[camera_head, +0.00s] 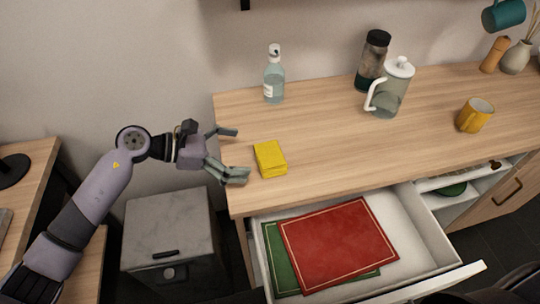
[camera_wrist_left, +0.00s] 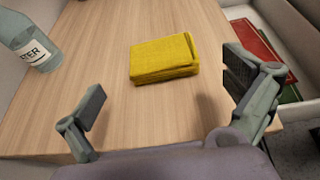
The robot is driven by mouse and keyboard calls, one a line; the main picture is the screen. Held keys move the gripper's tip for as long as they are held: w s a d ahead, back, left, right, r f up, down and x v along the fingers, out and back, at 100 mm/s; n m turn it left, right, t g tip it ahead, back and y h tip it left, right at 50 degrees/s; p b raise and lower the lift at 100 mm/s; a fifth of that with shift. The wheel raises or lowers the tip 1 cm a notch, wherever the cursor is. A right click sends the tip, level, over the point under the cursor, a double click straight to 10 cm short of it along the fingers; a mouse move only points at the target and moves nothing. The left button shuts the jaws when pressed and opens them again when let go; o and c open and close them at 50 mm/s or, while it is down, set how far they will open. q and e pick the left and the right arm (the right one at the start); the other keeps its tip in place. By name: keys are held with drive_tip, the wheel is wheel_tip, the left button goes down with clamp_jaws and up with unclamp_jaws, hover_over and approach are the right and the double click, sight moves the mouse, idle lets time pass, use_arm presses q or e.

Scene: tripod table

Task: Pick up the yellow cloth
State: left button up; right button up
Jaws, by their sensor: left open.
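The yellow cloth (camera_head: 270,159) is a folded block lying on the wooden counter near its left end. In the left wrist view the cloth (camera_wrist_left: 164,59) lies ahead of my fingers, a little beyond their tips. My left gripper (camera_head: 233,153) is open and empty at the left edge of the counter, with its fingers pointing toward the cloth. In the left wrist view the gripper (camera_wrist_left: 170,85) has its two fingers wide apart, with the cloth between their lines and not touched. My right gripper is not in view.
A bottle (camera_head: 274,77) stands behind the cloth. A glass pitcher (camera_head: 389,90), a dark jar (camera_head: 371,62) and a yellow mug (camera_head: 474,115) stand further right. Counter space right of the cloth is clear.

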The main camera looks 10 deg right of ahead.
sight(271, 154)
use_arm(q)
drive_tip(key=x, duration=0.7)
drive_tip(key=shift+d, duration=0.1)
drive_tip(key=shift+c, duration=0.4)
drive_tip(key=c, duration=0.9)
